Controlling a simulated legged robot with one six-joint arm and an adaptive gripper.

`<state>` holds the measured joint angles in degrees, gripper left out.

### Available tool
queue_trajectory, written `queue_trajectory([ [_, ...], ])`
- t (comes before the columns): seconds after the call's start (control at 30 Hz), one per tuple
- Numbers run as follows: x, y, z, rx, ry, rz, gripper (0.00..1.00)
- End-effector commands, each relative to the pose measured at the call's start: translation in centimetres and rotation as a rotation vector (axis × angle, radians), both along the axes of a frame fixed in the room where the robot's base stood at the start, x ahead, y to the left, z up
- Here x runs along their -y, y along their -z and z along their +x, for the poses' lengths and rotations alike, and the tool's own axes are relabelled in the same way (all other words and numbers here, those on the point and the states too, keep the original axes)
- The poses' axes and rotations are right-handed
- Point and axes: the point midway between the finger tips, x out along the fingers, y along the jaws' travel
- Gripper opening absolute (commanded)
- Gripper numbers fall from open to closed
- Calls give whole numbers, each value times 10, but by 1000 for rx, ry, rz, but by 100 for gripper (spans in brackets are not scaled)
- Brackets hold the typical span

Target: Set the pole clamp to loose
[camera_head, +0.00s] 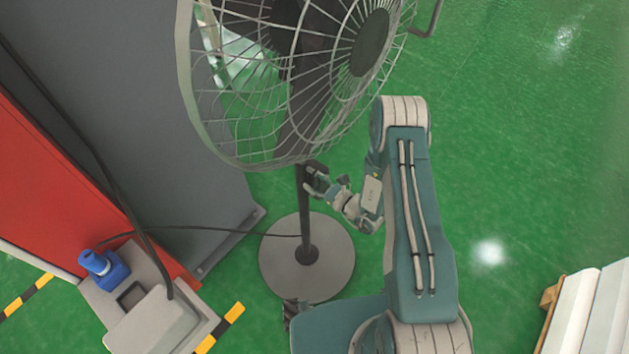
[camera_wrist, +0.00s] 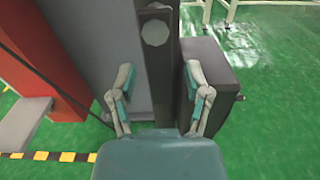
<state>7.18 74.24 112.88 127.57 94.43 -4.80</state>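The pole fan's black pole (camera_head: 305,220) rises from a round grey base (camera_head: 330,265) in the head view. A dark fitting, seemingly the pole clamp (camera_head: 313,167), sits on it just under the fan cage. My gripper (camera_head: 314,184) is at the pole just below this fitting. In the wrist view my gripper (camera_wrist: 158,80) is open, with one finger on each side of the dark upright pole (camera_wrist: 158,70). A round grey disc (camera_wrist: 155,33) shows on its face. A dark block (camera_wrist: 217,75) lies behind the right finger. I cannot tell the clamp's setting or whether the fingers touch.
The fan's wire cage (camera_head: 255,150) hangs over my gripper. A grey panel (camera_head: 130,140) and red cabinet (camera_head: 60,180) stand left. A cord (camera_head: 220,229) runs from the pole toward a blue plug (camera_head: 104,268). Green floor is clear on the right, up to white slabs (camera_head: 590,315).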

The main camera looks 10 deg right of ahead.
Motion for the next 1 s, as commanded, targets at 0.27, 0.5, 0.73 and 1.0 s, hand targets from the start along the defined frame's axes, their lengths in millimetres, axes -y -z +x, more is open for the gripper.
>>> queue_trajectory([
  [0.27,8,1,-7,-2,3,-1,63],
  [0.5,42,1,-39,-3,7,0,63],
  [0.73,71,1,-69,-3,5,0,63],
  [1.0,84,2,-84,-1,1,-1,63],
])
